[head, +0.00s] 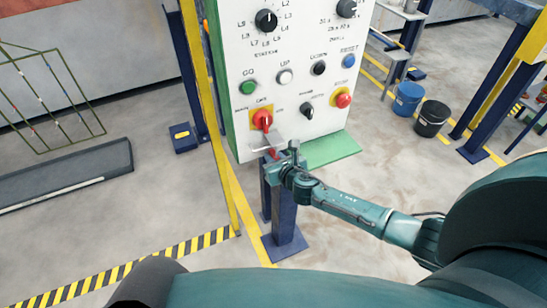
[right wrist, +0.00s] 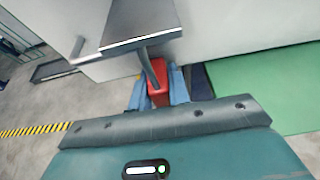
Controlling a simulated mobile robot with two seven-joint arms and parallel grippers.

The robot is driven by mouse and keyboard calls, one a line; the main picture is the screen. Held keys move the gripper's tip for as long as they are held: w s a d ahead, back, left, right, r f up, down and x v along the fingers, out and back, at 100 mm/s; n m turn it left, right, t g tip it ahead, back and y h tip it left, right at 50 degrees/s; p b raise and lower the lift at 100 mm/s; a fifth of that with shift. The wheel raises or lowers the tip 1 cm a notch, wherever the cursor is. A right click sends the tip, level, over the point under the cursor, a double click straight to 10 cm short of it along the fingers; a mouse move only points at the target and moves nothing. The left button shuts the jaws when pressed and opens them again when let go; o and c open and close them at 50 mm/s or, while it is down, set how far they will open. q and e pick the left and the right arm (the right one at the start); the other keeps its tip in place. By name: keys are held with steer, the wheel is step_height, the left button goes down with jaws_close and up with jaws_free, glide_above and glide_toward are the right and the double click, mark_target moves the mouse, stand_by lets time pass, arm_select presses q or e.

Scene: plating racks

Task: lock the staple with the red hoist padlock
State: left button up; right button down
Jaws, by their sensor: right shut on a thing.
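The red padlock (right wrist: 159,88) is held between the blue fingers of my right gripper (right wrist: 158,92), which is shut on it. Its grey shackle (right wrist: 148,66) points up towards a grey plate (right wrist: 140,22) on the panel front. I cannot tell whether the shackle passes through the staple or only lies against the plate. In the head view my right gripper (head: 275,158) is just below the red and yellow rotary switch (head: 262,119), and a little of the red padlock (head: 271,152) shows there. My left gripper is not in view.
The white control panel (head: 300,65) carries several buttons and knobs. It stands on a blue post (head: 283,215), with a green ledge (head: 332,150) at lower right. A yellow upright (head: 222,130) stands close on the left. Blue and black buckets (head: 432,117) are far right.

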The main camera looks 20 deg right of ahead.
steer(key=c, duration=1.9)
jaws_free()
jaws_close()
steer(key=shift+r, duration=0.25)
steer(key=shift+r+p, duration=0.3)
steer(key=shift+p, duration=0.25)
steer(key=shift+r+p, duration=0.4)
steer(key=shift+p, duration=0.05)
steer(key=shift+r, duration=0.35)
steer(key=shift+f, duration=0.35)
